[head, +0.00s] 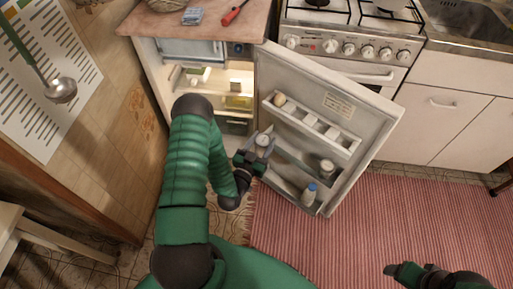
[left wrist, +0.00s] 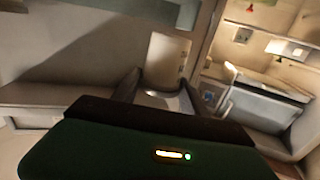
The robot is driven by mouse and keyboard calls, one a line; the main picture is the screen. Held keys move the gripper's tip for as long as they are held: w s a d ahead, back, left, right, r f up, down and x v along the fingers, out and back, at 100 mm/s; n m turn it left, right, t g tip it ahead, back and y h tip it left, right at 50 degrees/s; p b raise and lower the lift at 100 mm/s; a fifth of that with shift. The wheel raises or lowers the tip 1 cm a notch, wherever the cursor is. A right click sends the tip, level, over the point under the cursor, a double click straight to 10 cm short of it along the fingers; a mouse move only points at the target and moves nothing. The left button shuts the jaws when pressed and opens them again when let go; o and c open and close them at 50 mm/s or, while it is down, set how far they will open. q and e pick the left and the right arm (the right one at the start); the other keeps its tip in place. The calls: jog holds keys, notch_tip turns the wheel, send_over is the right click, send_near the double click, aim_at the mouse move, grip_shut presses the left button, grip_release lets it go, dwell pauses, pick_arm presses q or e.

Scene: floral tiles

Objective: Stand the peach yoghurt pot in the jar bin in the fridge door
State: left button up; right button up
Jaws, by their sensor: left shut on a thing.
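My left gripper (head: 257,151) is shut on the peach yoghurt pot (head: 262,140), whose pale round top shows between the fingers. The gripper is at the left end of the door's middle bin; I cannot tell if the pot touches the bin. The fridge door (head: 365,112) is open. Its middle bin (head: 295,159), seemingly the jar bin, holds a pale-lidded jar (head: 327,167) at its right. My right gripper (head: 403,270) is low at the right, apart from the fridge.
The door's upper rack (head: 318,127) holds an egg-like thing at its left. A blue-capped bottle (head: 310,190) stands in the lowest bin. The lit fridge shelves (head: 215,85) are behind the left arm. The stove (head: 345,45) is behind the door. A striped rug (head: 390,210) lies clear in front.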

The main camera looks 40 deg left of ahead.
pick_arm(q)
jog(key=w+f+b, duration=0.1)
jog(key=w, duration=0.2)
jog(key=w+f+b, duration=0.1)
jog(key=w+b, duration=0.1)
jog(key=w, duration=0.1)
jog(key=w+f+b, duration=0.2)
jog(key=w, duration=0.1)
jog(key=shift+w+d, duration=0.2)
jog(key=shift+w, duration=0.1)
jog(key=shift+f+b, duration=0.55)
jog(key=shift+f, duration=0.15)
jog(key=o, duration=1.6)
jog(key=shift+c, duration=0.2)
jog(key=shift+s, duration=0.1)
